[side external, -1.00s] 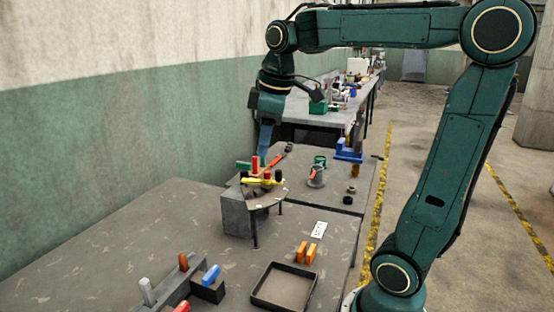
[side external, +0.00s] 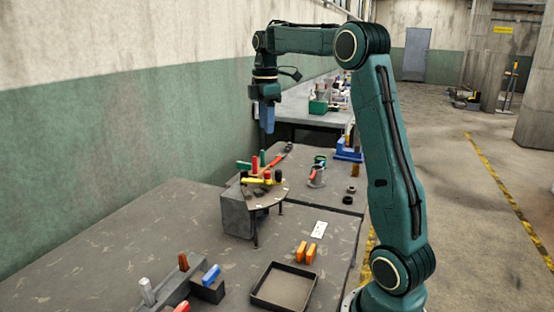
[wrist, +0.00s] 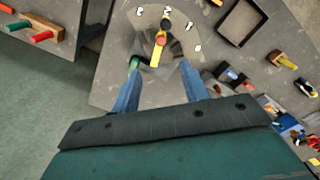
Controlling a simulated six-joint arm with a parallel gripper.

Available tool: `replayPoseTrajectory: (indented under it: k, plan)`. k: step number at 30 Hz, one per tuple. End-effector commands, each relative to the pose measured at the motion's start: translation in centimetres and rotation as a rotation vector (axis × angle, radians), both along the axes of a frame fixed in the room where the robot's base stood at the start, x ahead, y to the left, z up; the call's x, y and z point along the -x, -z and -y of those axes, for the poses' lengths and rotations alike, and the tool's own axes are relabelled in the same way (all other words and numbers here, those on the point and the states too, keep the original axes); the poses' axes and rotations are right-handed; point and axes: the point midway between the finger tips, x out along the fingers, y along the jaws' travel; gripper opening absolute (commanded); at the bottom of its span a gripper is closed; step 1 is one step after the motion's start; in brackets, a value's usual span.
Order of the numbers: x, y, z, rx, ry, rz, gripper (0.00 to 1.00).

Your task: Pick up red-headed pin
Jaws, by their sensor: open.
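My gripper (side external: 267,128) hangs with blue fingers pointing down, well above a round disc on a grey stand (side external: 237,215). In the wrist view its two fingers (wrist: 160,68) are spread apart with nothing between them. The disc (wrist: 184,62) shows beyond the fingertips. On it lies a yellow bar (wrist: 156,52) with a small red head (wrist: 160,38) near its far part; I cannot tell whether this is the red-headed pin. A red upright piece (side external: 255,163) stands there in the side view. A green piece (side external: 243,165) is at its left.
A block (side external: 207,291) with a blue piece (side external: 211,274) is at lower left. The table's left middle is bare.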

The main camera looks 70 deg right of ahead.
Motion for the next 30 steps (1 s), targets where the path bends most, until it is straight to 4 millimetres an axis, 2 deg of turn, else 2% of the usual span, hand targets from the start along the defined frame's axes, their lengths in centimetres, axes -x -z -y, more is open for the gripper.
replayPoseTrajectory:
  k: [8, 14, 24, 30]
  plan:
    - [0.0, 0.7, 0.0, -0.001, 0.001, -0.001, 0.45]
    - [0.1, 2.9, -0.1, -0.002, 0.002, -0.003, 0.45]
    - [0.0, 7.6, -0.1, -0.002, 0.002, -0.003, 0.45]
    - [0.0, 8.6, -0.1, 0.000, 0.002, 0.000, 0.45]
